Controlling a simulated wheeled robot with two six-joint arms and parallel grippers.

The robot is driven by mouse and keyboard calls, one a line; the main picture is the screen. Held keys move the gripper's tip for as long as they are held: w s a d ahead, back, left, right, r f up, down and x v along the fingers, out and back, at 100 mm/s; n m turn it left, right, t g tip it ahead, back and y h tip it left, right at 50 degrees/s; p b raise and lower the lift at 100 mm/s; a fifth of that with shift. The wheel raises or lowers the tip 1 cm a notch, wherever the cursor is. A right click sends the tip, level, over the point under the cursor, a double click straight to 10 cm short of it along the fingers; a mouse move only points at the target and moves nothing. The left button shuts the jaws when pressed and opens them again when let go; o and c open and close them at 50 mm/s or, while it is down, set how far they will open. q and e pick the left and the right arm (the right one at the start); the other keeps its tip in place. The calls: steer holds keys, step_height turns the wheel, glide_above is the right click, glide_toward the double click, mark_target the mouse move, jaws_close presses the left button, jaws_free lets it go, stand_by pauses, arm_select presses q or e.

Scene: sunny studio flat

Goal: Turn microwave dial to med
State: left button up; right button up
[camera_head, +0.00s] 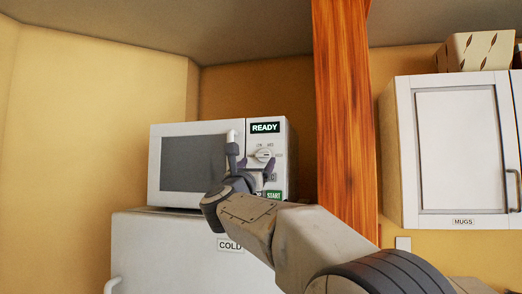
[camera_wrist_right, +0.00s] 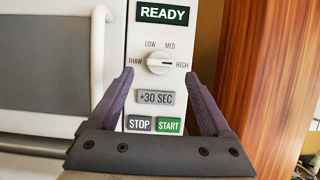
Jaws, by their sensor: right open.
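The white microwave (camera_head: 222,130) sits on top of a white fridge, with its door shut. Its round dial (camera_head: 263,155) is on the right-hand panel, below a display reading READY. In the right wrist view the dial (camera_wrist_right: 160,62) has THAW, LOW, MED and HIGH around it, and its dark mark appears to point right, towards HIGH. My right gripper (camera_wrist_right: 158,75) is open and empty, its purple fingers on either side of the panel just below the dial. I cannot tell whether they touch the panel. My right gripper (camera_head: 256,165) partly covers the panel in the head view. My left gripper is not in view.
Below the dial are the +30 SEC (camera_wrist_right: 155,97), STOP (camera_wrist_right: 139,123) and START (camera_wrist_right: 169,125) buttons, between my fingers. The microwave handle (camera_wrist_right: 98,55) is close to the left finger. A wooden post (camera_head: 343,110) stands right of the microwave, with a MUGS cupboard (camera_head: 455,150) beyond.

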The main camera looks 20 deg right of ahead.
mark_target(262, 155)
steer(key=p+x, duration=0.2)
steer(key=x, duration=0.2)
steer(key=shift+w+d+r, duration=0.1)
steer(key=shift+w+r, duration=0.05)
steer(key=shift+r, duration=0.15)
steer(key=shift+w+d+p, duration=0.3)
steer(key=shift+w+p, duration=0.15)
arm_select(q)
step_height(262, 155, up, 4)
